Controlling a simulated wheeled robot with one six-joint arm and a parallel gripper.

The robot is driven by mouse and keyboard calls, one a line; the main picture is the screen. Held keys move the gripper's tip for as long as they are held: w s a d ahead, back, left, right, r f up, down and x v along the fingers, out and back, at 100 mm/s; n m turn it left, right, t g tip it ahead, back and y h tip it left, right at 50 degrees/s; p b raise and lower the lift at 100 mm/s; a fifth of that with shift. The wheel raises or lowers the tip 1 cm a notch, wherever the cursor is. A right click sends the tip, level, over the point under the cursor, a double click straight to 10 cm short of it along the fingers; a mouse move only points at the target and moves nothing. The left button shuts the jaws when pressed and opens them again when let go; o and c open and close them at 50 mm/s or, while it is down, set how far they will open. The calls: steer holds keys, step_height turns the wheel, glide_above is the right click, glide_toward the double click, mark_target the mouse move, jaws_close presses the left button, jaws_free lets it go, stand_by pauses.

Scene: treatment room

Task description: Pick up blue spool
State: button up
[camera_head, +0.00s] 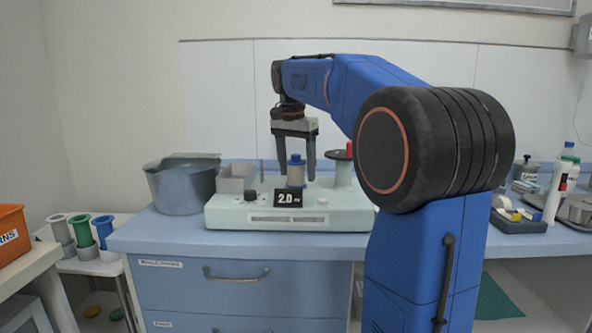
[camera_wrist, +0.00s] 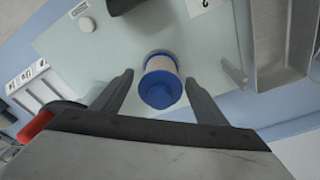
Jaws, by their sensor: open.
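The blue spool (camera_head: 296,173), with a blue top and base and a pale wound middle, stands upright on the pale green device on the counter. In the wrist view, the spool (camera_wrist: 160,82) is seen from above, blue end toward me. My gripper (camera_head: 295,178) points down over the device, its fingers open on either side of the spool. In the wrist view, my gripper (camera_wrist: 159,80) shows a gap between each finger and the spool, and nothing is held.
A grey basin (camera_head: 182,188) and metal bin (camera_head: 236,178) stand left. Green (camera_head: 103,224) and blue (camera_head: 102,219) flanged spools stand on the left cart.

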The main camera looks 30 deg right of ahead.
steer(key=shift+f, duration=0.25)
steer(key=c, duration=1.2)
steer(key=shift+o, duration=0.2)
